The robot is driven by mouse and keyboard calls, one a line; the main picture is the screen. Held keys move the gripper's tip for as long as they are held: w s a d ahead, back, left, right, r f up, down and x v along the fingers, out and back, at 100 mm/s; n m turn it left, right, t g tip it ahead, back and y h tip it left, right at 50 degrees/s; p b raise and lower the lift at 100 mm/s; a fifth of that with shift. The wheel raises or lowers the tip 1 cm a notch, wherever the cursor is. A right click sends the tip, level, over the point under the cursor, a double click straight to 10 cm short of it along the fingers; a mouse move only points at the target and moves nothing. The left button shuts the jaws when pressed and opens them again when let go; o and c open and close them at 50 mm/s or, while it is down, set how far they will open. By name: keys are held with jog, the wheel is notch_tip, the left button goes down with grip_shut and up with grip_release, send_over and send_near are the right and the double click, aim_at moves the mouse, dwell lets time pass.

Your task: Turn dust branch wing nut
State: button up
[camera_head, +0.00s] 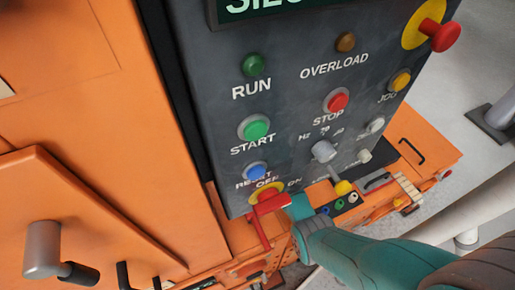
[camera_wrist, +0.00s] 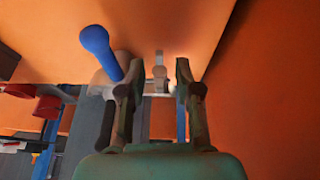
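In the wrist view, my gripper (camera_wrist: 156,80) is open, its two dark fingers spread apart. A small pale grey metal fitting (camera_wrist: 159,72) shows between the fingertips, against an orange surface. It may be the dust branch wing nut, but it is too small to be sure. I cannot tell whether either finger touches it. In the head view, my teal arm reaches in from the lower right and passes behind the control panel's lower edge. My gripper and the fitting are hidden there.
A blue-knobbed lever (camera_wrist: 95,40) stands close to the left finger. Red parts (camera_wrist: 47,106) lie farther left. An orange wall (camera_wrist: 265,90) fills the right side. In the head view, the dark control panel (camera_head: 290,120) and a red switch handle (camera_head: 272,203) are close to my arm.

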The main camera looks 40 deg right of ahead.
jog(key=shift+w+f, duration=0.1)
jog(key=shift+f, duration=0.2)
jog(key=shift+c, duration=0.2)
jog(key=shift+d, duration=0.1)
grip_shut()
jog(key=shift+h, duration=0.7)
jog(key=shift+o, duration=0.2)
grip_release()
